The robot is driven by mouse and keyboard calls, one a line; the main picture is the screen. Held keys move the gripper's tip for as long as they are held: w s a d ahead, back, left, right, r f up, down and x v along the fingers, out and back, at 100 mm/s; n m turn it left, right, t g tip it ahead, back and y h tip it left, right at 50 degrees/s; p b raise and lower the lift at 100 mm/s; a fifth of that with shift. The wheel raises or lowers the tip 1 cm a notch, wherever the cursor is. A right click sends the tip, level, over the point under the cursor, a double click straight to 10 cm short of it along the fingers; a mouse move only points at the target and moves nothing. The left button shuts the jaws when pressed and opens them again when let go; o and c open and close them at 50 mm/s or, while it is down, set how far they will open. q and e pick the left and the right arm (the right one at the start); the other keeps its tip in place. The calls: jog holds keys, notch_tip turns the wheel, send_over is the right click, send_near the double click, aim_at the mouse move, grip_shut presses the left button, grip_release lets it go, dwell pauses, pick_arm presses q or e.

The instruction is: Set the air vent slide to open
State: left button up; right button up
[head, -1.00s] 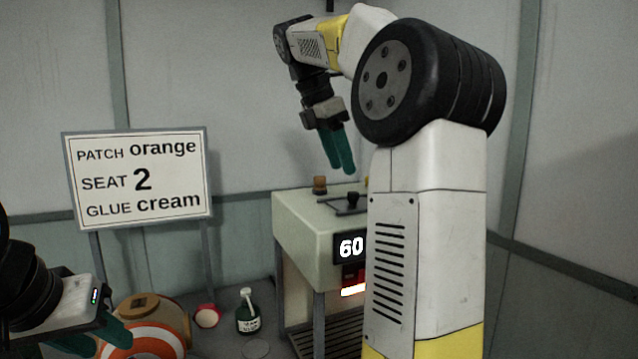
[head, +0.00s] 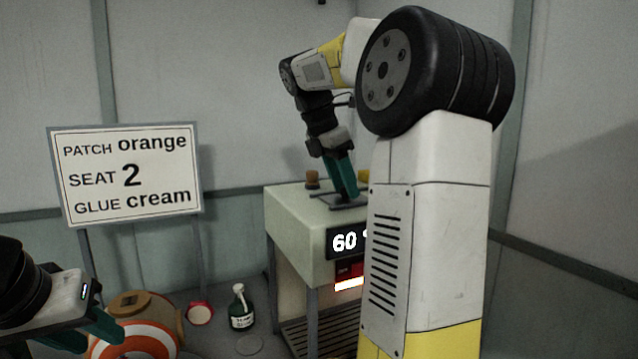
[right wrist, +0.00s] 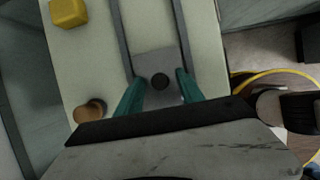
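The air vent slide shows in the right wrist view as a grey plate with a dark round knob (right wrist: 160,81) between two dark rails (right wrist: 122,35) on top of the pale press cabinet (head: 297,215). My right gripper (right wrist: 160,90) is open, its green fingers on either side of the knob with gaps to it. In the head view the right gripper (head: 346,190) reaches down to the cabinet top, and its fingers hide most of the slide. My left gripper (head: 95,335) is at the lower left, away from the cabinet; its fingers look apart.
A brown knob (right wrist: 89,111) and a yellow block (right wrist: 68,13) stand on the cabinet top beside the rails.

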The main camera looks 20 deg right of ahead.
grip_shut()
dwell(1.3)
